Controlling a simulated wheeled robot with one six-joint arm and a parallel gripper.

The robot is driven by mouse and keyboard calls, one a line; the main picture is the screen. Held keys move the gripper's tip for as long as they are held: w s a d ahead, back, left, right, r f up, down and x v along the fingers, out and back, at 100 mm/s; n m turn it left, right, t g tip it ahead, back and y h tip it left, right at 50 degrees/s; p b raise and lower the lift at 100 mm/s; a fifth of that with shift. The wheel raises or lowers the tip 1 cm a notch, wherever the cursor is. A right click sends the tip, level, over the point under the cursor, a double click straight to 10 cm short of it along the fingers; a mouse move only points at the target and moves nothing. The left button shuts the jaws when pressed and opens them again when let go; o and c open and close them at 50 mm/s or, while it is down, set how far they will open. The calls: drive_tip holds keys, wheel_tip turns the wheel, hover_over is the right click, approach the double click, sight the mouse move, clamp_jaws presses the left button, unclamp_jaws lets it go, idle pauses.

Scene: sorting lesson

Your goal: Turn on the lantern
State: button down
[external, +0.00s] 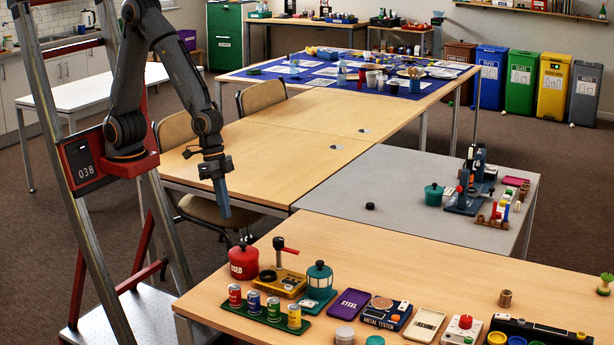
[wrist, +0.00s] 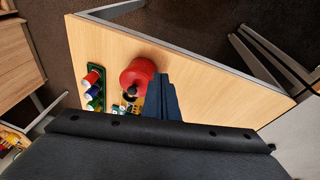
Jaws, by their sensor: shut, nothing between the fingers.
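My gripper (external: 224,211) hangs from the arm, pointing down, above and left of the near wooden table. Its fingers are shut together and empty; they show in the wrist view (wrist: 163,92), beside the red canister in the picture. I cannot make out a lantern for certain in either view. A teal lidded container (external: 319,276) with a dark knob stands on a small teal tray, but I cannot tell whether it is a lantern. A red canister (external: 243,264) marked "USED" stands near the table's left edge, and it also shows in the wrist view (wrist: 137,72).
A green tray (external: 266,322) holds several cans in front. A purple steel plate (external: 349,303), a metal tester (external: 385,313) and a control box (external: 462,330) lie further right. The table's back middle is clear.

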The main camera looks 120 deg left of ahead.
drive_tip(key=w+d+n+t+y+p, duration=0.1)
drive_tip(key=w+d+n+t, duration=0.1)
drive_tip(key=w, duration=0.9)
drive_tip(key=w+d+n+t+y+p, duration=0.1)
drive_tip(key=w+d+n+t+p, duration=0.1)
drive_tip(key=w+d, duration=0.4)
drive_tip(key=w+d+f+n+t+y+p, duration=0.1)
drive_tip(key=w+d+n+t+p, duration=0.1)
drive_tip(key=w, duration=1.3)
drive_tip(key=d+n+t, duration=0.1)
drive_tip(key=d+n, duration=0.1)
drive_tip(key=n, duration=0.1)
drive_tip(key=shift+w+d, duration=0.3)
drive_tip(key=shift+d, duration=0.05)
drive_tip(key=shift+f, duration=0.15)
drive_tip(key=b, duration=0.7)
hover_over(304, 303)
wheel_tip(304, 303, down, 7)
drive_tip(key=shift+s+d+f, duration=0.1)
drive_tip(key=shift+d, duration=0.05)
drive_tip(key=shift+f, duration=0.7)
drive_tip(key=shift+f, duration=0.15)
drive_tip(key=shift+f+b, duration=0.25)
drive_tip(key=shift+b, duration=0.05)
